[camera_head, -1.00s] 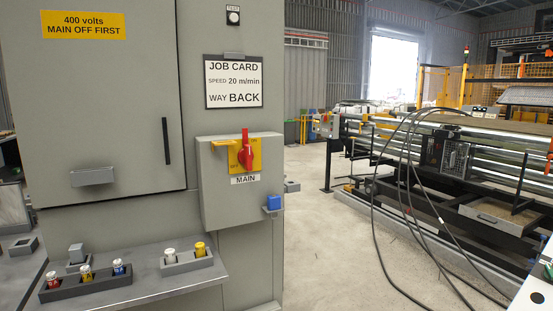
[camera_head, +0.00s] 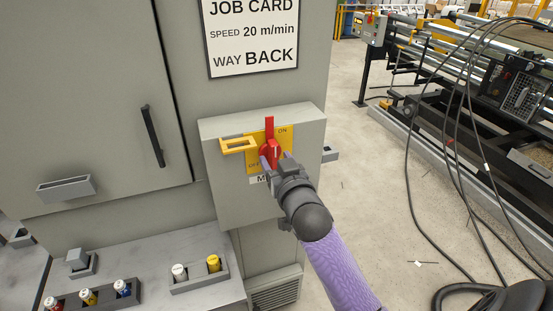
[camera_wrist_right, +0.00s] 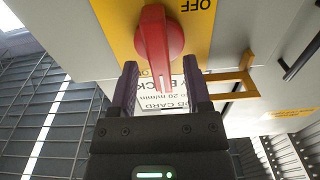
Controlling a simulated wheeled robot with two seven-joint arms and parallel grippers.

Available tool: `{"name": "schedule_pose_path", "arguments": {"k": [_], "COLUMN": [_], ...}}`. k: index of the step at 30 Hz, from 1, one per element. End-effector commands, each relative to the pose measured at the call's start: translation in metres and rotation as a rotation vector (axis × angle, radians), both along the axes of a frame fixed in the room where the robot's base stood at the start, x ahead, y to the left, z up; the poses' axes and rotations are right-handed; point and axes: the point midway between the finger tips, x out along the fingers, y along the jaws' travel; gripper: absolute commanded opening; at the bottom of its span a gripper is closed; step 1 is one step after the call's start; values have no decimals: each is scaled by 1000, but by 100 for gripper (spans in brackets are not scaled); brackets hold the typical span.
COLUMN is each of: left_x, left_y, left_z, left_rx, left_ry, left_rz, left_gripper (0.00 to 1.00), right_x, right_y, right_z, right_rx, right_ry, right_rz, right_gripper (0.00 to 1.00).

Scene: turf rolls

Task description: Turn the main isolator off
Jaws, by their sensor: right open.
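The main isolator is a grey box (camera_head: 222,187) on the cabinet side with a yellow plate (camera_head: 284,134) marked ON and OFF. Its red handle (camera_head: 269,128) points straight up. In the right wrist view, which is upside down, the red handle (camera_wrist_right: 157,45) hangs in front of the fingers. My right gripper (camera_head: 276,163) is at the isolator, partly covering the dial and the MAIN label. Its fingers (camera_wrist_right: 162,75) are open, one on each side of the handle's end in that view; I see no clear contact. My left gripper is not in view.
A yellow hasp (camera_head: 238,145) sticks out left of the dial. A shelf (camera_head: 205,289) below holds several coloured plugs in trays. The job card (camera_head: 253,38) hangs above. Cables (camera_head: 409,180) loop at the right, and open floor (camera_head: 365,190) lies beside the cabinet.

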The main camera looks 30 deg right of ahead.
Motion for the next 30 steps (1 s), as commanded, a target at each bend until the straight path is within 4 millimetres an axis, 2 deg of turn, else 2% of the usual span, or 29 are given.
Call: {"name": "schedule_pose_path", "arguments": {"k": [4,13,14,22,30], "left_x": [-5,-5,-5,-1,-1], "left_y": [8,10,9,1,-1], "left_z": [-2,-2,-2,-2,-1], "left_rx": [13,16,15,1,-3], "left_ry": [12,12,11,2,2], "left_rz": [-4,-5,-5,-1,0], "left_gripper": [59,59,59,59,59], "right_x": [14,17,17,17,17], "right_y": [-3,-4,-4,-4,-4], "right_z": [-1,0,0,-1,-1], "right_rx": [0,-1,-1,-1,-3], "right_ry": [1,2,2,2,3], "right_rz": [1,1,1,1,1], "right_gripper": [62,62,58,0,0]}}
